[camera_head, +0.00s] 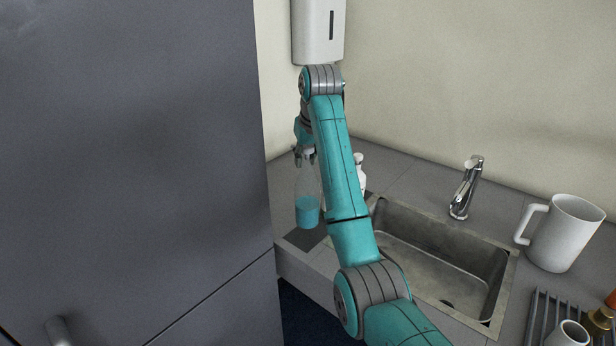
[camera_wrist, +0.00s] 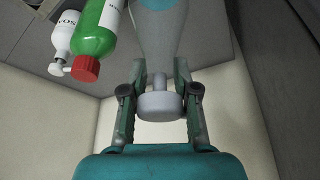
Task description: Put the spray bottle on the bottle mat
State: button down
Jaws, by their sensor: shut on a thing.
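The spray bottle (camera_head: 307,208) is clear with blue liquid in its lower part. It hangs or stands upright at the left end of the counter, over the dark bottle mat (camera_head: 300,241). I cannot tell whether its base touches the mat. My gripper (camera_head: 305,157) is shut on the bottle's top from above. In the wrist view, the fingers (camera_wrist: 160,100) sit on both sides of the grey spray head, with the bottle body (camera_wrist: 165,35) beyond. The mat is partly hidden by the bottle and my arm.
A white pump bottle (camera_wrist: 65,35) and a green bottle with a red cap (camera_wrist: 95,35) stand close by. A tall grey cabinet (camera_head: 130,150) is just left. The sink (camera_head: 430,250), faucet (camera_head: 466,187), white jug (camera_head: 563,233) and dish rack (camera_head: 540,318) lie right.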

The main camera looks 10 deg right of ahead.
aim_at(306, 173)
jog(key=shift+f, duration=2.45)
jog(key=c, duration=0.9)
grip_release()
